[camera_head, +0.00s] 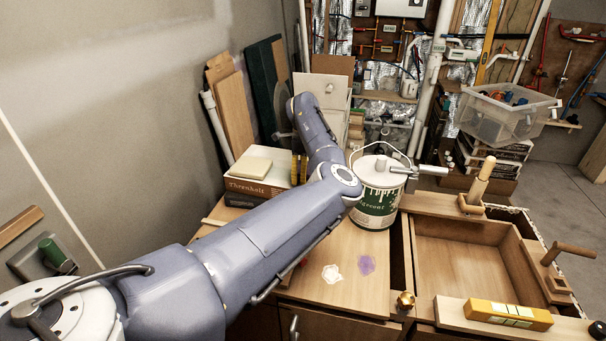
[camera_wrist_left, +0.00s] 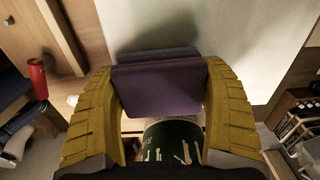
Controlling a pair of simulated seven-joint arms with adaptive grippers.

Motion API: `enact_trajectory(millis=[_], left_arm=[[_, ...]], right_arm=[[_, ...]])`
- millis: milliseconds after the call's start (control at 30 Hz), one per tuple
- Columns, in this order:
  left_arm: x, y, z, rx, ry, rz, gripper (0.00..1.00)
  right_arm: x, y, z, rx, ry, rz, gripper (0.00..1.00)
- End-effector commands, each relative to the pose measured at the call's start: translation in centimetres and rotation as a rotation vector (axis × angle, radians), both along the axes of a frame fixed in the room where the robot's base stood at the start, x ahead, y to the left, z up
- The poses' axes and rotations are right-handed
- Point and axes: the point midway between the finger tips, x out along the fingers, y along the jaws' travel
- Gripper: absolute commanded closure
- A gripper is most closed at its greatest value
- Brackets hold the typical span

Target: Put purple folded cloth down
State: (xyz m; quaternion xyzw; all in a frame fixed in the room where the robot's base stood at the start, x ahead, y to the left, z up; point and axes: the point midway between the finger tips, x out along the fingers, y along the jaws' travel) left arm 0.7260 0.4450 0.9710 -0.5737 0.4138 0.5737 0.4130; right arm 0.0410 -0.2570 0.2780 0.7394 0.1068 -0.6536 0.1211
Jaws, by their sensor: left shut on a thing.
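The purple folded cloth (camera_wrist_left: 158,92) is pinched between the two yellow fingers of my left gripper (camera_wrist_left: 163,82) in the left wrist view. It hangs in front of a pale panel, and I cannot tell whether it touches anything else. In the head view the yellow fingers of my left gripper (camera_head: 299,168) show beside the forearm, behind the stacked boxes; the cloth is hidden there. My right gripper is in neither view.
A green-and-white paint can (camera_head: 376,205) stands on the wooden workbench (camera_head: 330,298), near my left forearm. Boxes (camera_head: 256,186) with a pale block on top stand left of it. An open recessed tray (camera_head: 465,265) lies right. White and purple patches (camera_head: 367,265) mark the bench.

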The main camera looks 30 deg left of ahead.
Motion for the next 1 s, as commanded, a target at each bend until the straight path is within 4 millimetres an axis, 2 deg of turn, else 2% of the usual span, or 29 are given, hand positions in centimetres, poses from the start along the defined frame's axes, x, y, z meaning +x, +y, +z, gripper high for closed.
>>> enact_trajectory(millis=[467,500,633,867,1000], left_arm=[[0.01,0.03,-0.73,0.001,-0.001,0.001,0.49],[0.02,0.04,-0.67,0.000,-0.001,0.001,0.16],[0.01,0.03,-0.66,0.000,-0.001,0.001,0.01],[0.01,0.03,-0.62,0.000,-0.001,0.001,0.00],[0.04,0.04,0.05,0.001,-0.002,0.001,0.00]], right_arm=[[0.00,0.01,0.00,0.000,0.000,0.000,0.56],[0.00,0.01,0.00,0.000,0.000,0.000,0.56],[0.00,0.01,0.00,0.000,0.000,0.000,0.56],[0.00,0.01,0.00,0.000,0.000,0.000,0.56],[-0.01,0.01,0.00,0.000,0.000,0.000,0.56]])
